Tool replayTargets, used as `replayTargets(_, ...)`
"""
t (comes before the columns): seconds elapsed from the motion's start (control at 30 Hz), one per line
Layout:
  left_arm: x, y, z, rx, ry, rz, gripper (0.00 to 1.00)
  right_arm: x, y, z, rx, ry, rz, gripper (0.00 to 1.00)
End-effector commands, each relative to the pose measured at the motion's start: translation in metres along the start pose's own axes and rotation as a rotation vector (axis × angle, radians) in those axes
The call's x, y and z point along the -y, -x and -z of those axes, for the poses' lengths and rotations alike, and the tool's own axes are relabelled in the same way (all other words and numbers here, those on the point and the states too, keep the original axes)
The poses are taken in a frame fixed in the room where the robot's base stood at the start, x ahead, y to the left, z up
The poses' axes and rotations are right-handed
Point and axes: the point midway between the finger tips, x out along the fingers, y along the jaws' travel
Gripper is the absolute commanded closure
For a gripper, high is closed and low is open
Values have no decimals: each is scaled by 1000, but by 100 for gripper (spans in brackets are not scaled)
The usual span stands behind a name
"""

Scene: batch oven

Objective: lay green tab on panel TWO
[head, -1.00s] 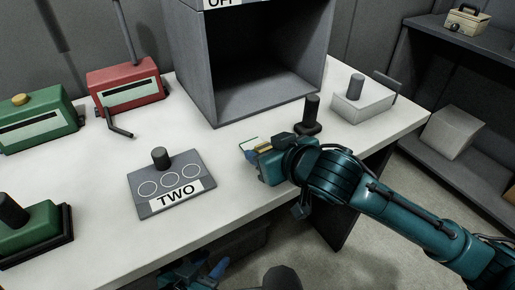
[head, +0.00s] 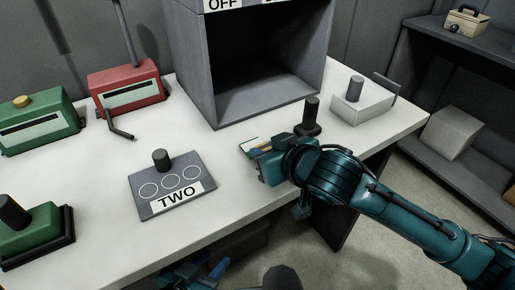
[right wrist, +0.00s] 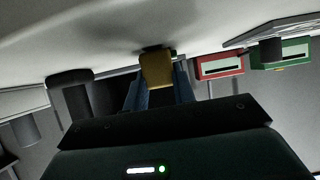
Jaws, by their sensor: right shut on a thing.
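Panel TWO (head: 146,208) is a grey plate on the white bench, with a black knob, three bare white rings and a "TWO" label. My right gripper (head: 254,151) is low over the bench, to the right of the panel and apart from it. It is shut on a small piece with a yellow block (right wrist: 157,70), seen between its blue fingers in the right wrist view. A green-edged pale part shows at its tip in the head view; I take this piece to be the green tab (head: 248,142). My left gripper (head: 214,268) is below the bench's front edge, mostly hidden.
A grey oven box (head: 197,75) stands open behind. A black knob post (head: 311,113) and a light grey block (head: 361,108) are right of it. Red (head: 126,88) and green (head: 40,118) slotted boxes and a green stamp-like block (head: 32,232) stand left. Bench between panel and right gripper is clear.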

Motion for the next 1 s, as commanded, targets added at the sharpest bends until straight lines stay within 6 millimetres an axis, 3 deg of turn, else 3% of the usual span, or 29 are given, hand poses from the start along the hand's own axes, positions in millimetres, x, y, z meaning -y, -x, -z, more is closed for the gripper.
replayTargets(1.0,-6,20,42,-13,-3,2,64,0,17,32,-1,-1,0,100)
